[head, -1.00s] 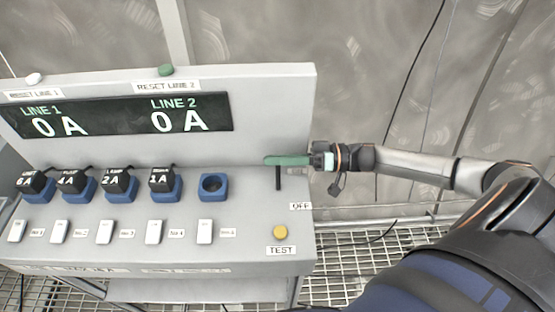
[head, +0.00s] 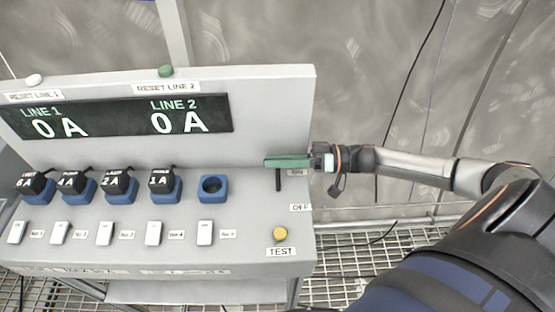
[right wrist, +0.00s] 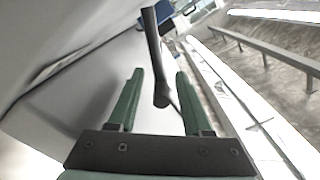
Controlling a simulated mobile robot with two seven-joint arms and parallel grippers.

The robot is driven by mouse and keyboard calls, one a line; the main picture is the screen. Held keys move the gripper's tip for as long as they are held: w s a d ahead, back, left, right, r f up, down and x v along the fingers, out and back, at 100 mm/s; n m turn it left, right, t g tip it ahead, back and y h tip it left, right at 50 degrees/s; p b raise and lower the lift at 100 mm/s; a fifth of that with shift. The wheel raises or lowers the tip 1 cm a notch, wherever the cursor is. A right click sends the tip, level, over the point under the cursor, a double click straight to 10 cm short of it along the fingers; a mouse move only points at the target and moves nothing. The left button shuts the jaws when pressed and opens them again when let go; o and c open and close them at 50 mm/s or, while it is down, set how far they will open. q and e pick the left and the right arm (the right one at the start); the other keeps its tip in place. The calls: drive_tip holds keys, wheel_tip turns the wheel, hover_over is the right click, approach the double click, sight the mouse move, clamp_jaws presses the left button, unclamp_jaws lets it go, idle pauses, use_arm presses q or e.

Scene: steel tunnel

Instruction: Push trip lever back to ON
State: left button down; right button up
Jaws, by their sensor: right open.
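My right gripper (head: 287,161) has green fingers and reaches in from the right over the panel's right end. In the right wrist view my right gripper (right wrist: 158,76) is open, with its two green fingers apart. The dark trip lever (right wrist: 152,45) runs between them, its rounded end nearer the palm; I cannot tell whether it touches a finger. In the head view a dark upright bar (head: 278,181), which looks like the lever or its slot, shows just below the fingers. An OFF label (head: 300,208) is below right of it. My left gripper is not in view.
The grey panel (head: 270,110) has a display (head: 115,117) reading 0 A for both lines. Several blue sockets, an empty one (head: 213,187) among them, and white switches fill its left. A yellow TEST button (head: 280,233) is below the lever. Reset buttons (head: 166,71) sit on top.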

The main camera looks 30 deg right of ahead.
drive_tip(key=b+v, duration=0.1)
drive_tip(key=v, duration=1.1)
drive_tip(key=shift+d, duration=0.3)
